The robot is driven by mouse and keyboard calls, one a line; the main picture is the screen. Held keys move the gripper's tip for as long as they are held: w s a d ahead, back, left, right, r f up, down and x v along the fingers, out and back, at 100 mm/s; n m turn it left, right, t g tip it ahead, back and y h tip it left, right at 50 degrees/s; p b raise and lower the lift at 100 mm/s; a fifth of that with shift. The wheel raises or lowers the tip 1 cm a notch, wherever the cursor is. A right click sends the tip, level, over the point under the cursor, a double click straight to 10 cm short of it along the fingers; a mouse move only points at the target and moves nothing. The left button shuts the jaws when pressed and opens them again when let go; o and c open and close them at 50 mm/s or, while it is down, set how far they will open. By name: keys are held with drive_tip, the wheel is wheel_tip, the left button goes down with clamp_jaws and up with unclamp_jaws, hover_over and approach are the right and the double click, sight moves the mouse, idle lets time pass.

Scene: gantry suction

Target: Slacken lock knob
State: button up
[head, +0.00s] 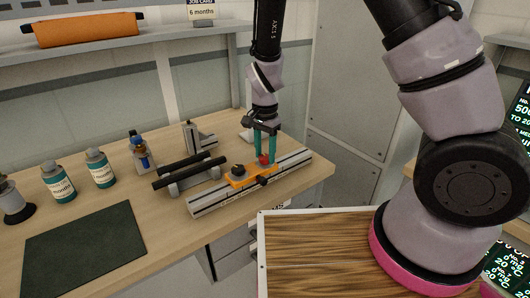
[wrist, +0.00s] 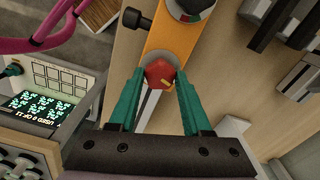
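A red faceted knob (wrist: 160,74) with a small yellow mark sits at one end of an orange carriage (wrist: 172,38). In the head view the red knob (head: 264,159) and the carriage (head: 238,181) are on a metal rail (head: 212,199) on the bench. My gripper (wrist: 160,76) has teal fingers, pointing down, one on each side of the red knob and apparently touching it. It also shows in the head view (head: 265,157). A black round knob (head: 239,170) stands at the carriage's other end. A black side knob (wrist: 136,18) sticks out from its edge.
Black bars on a grey stand (head: 185,176) lie just left of the rail. Bottles (head: 101,170) and a dark mat (head: 84,246) are farther left. A wood-grain board (head: 325,255) is in front. The bench left of the rail has some free room.

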clamp_jaws()
drive_tip(key=shift+n, duration=3.2)
drive_tip(key=o, duration=1)
unclamp_jaws()
drive_tip(key=shift+r, duration=0.1)
